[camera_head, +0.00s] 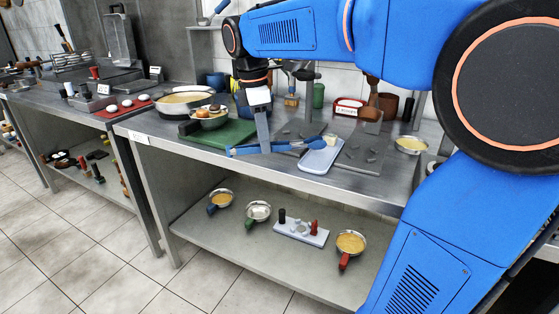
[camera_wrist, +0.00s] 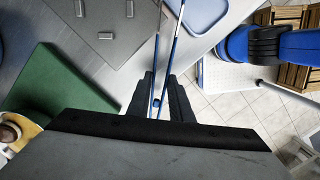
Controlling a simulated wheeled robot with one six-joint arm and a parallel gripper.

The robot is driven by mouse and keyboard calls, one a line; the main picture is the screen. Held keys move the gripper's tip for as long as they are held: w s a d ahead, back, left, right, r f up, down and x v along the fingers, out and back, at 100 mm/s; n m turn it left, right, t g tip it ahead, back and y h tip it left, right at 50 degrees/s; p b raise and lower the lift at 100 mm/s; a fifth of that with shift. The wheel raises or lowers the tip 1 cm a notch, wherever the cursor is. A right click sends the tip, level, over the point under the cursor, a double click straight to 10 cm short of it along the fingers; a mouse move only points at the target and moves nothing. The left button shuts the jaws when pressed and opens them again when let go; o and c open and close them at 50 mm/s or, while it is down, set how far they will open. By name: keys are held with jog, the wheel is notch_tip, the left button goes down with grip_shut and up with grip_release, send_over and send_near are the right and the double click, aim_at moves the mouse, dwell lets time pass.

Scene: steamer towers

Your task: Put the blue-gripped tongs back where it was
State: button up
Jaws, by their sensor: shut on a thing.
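The blue-gripped tongs (camera_head: 275,148) lie roughly level across the front of the steel table in the head view. My gripper (camera_head: 264,150) points down and is shut on them near their middle. In the wrist view, the tongs (camera_wrist: 166,55) run away from my gripper (camera_wrist: 158,100) as two thin metal arms with blue parts. Their right end in the head view reaches a pale blue tray (camera_head: 318,160); I cannot tell whether they touch it.
A green board (camera_head: 235,136) with a bowl of food (camera_head: 210,120) is left of my gripper. A wide pan (camera_head: 183,103) stands behind it. A small bowl (camera_head: 410,146) is at the right. The lower shelf (camera_head: 235,240) holds several ladles and a white holder (camera_head: 300,232).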

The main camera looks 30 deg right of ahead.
jog(key=shift+f, duration=0.6)
jog(key=shift+f, duration=0.25)
jog(key=o, duration=1)
jog(key=shift+o, duration=0.7)
jog(key=o, duration=0.7)
jog(key=shift+c, duration=0.6)
jog(key=c, duration=0.4)
jog(key=shift+c, duration=0.2)
